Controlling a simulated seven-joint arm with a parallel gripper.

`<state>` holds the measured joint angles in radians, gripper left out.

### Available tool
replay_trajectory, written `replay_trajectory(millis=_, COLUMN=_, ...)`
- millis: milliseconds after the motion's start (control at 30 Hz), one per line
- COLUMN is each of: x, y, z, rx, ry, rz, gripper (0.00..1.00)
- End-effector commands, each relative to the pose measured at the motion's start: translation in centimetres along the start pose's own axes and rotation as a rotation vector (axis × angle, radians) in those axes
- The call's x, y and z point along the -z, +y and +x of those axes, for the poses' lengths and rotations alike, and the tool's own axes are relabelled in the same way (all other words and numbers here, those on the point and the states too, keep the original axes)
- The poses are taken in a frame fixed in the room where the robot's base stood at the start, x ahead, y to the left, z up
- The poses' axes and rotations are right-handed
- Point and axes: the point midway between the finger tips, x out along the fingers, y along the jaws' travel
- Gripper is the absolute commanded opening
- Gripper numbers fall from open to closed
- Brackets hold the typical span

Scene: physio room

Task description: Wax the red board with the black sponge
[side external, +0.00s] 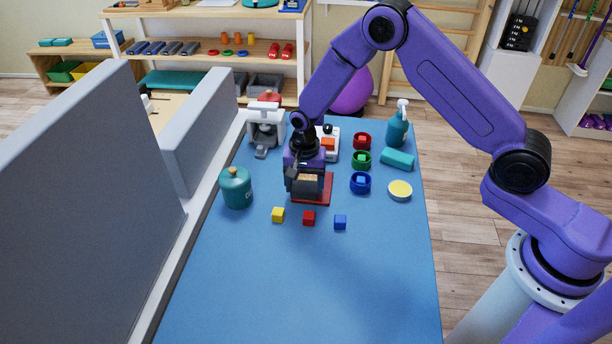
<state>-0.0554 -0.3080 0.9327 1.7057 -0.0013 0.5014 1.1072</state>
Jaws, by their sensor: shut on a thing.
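The red board (327,188) lies flat on the blue table top, partly covered by my gripper (306,187). My gripper points down over the board and is shut on a dark block, the black sponge (307,190). The sponge is at the board's left and middle part. Whether its underside touches the board cannot be told from this angle. A round tin with a yellow top (400,188), perhaps wax, sits on the table to the right of the board.
Yellow (278,214), red (309,217) and blue (340,222) cubes lie just in front of the board. A teal jar (236,188) stands left. Coloured rings (361,159), a teal block (397,159) and a pump bottle (397,126) stand right. The front table is clear.

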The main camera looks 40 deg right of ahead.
Motion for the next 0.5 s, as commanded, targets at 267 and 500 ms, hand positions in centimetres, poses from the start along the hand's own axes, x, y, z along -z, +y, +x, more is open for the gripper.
replay_trajectory(millis=267, x=-2.3, y=0.2, z=0.0, rx=-0.001, ry=-0.001, rz=-0.001, gripper=0.49)
replay_trajectory(millis=500, x=-1.5, y=1.7, z=0.0, rx=0.001, ry=0.000, rz=0.002, gripper=0.49)
